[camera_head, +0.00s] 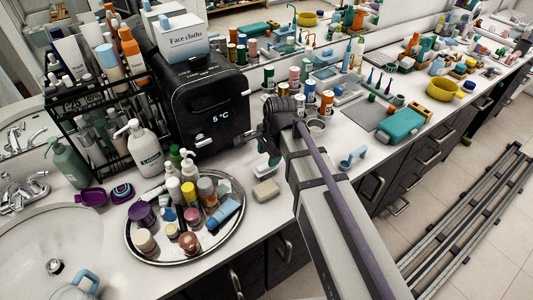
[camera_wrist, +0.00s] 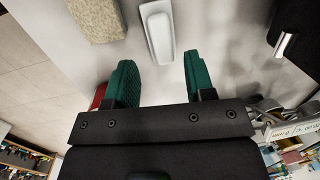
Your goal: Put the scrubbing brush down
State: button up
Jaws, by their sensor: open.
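The scrubbing brush (camera_wrist: 157,32), a pale, narrow piece in the wrist view, lies on the white counter just beyond my fingertips. In the head view its light end (camera_head: 263,171) shows just below my gripper (camera_head: 269,154), beside the beige block. My gripper (camera_wrist: 160,70) is open, with its two green fingers apart and nothing between them. The brush appears in line with the gap and apart from both fingers. My wrist and arm hide part of this spot in the head view.
A beige block (camera_head: 265,191) lies close by; it also shows in the wrist view (camera_wrist: 97,18). A round metal tray (camera_head: 135,245) crowded with bottles and jars stands to the left. A black appliance (camera_head: 200,105) stands behind. A light blue item (camera_head: 352,158) lies right of my arm.

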aim_at(271, 170)
notch_tip(271, 170, up, 6)
jog(key=p, duration=0.4)
jog(key=s+d+n+h, duration=0.1)
jog(key=s+d+n, duration=1)
jog(key=shift+f+n+g+h, duration=0.3)
jog(key=shift+n, duration=0.1)
jog(key=shift+o, duration=0.2)
jog(key=shift+d, duration=0.2)
